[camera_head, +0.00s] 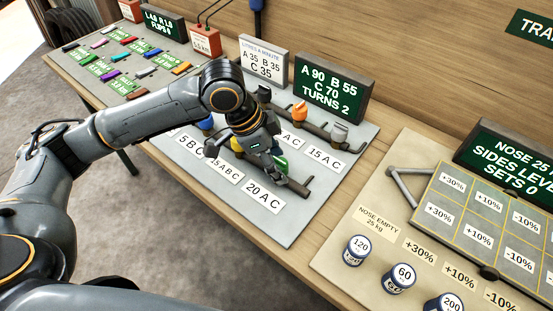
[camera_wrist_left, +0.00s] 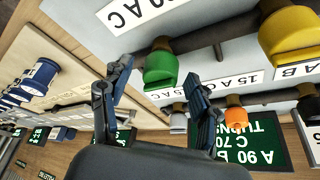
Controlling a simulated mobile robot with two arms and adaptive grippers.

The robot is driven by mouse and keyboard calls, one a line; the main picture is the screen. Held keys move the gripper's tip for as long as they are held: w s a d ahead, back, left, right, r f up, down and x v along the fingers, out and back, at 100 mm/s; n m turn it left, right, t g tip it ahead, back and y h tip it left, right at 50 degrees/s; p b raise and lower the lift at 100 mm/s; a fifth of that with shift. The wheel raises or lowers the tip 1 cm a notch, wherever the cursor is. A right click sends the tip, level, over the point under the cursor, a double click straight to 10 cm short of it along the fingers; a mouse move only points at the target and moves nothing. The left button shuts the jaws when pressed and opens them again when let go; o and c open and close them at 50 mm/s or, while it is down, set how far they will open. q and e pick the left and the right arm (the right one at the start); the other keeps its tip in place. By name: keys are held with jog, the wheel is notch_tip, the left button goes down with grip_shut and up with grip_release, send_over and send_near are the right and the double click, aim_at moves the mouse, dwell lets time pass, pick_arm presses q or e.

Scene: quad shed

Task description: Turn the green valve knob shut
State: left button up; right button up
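The green valve knob (camera_wrist_left: 160,68) sits on a dark pipe in the left wrist view, beside the label "20 AC". In the head view only part of the green knob (camera_head: 281,163) shows past my gripper. My left gripper (camera_head: 262,160) is over the front pipe of the valve board. In the left wrist view its two fingers (camera_wrist_left: 157,82) are spread, with the green knob showing between their tips. I cannot tell whether either finger touches it. Nothing is held. My right gripper is not in view.
A yellow knob (camera_wrist_left: 288,32) is beside the green one on the same pipe. Orange (camera_head: 300,112) and grey (camera_head: 339,131) knobs sit on the pipe behind. A green sign (camera_head: 330,88) stands at the board's back. Several cans, including one marked 120 (camera_head: 357,250), stand to the right.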

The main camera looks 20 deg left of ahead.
pick_arm(q)
jog(key=c, duration=1.1)
jog(key=shift+r, duration=0.1)
jog(key=shift+r+m+p, duration=0.15)
jog(key=shift+m+p, duration=0.25)
jog(key=shift+p, duration=0.5)
jog(key=m+g+p, duration=0.1)
jog(key=m+p, duration=0.2)
jog(key=p, duration=0.2)
jog(key=shift+w+r+m+g+h, duration=0.1)
jog(key=shift+m+g+h, duration=0.2)
jog(key=shift+m+g, duration=0.1)
jog(key=shift+w+m+g+p, duration=0.1)
jog(key=shift+m+g+p, duration=0.3)
jog(key=shift+m+p, duration=0.55)
jog(key=shift+m+g+p, duration=0.3)
jog(key=shift+m+p, duration=0.05)
jog(key=shift+m, duration=0.5)
jog(key=m, duration=0.2)
jog(key=shift+w+d+f+m+g+p, duration=0.1)
jog(key=shift+f+m+g+p, duration=0.15)
jog(key=shift+m+g+p, duration=0.15)
jog(key=m+g+y, duration=0.1)
jog(key=m, duration=0.2)
jog(key=shift+w+f+m+y, duration=0.1)
jog(key=shift+m+y, duration=0.2)
jog(key=shift+m+g+y, duration=0.5)
jog(key=shift+m, duration=1.1)
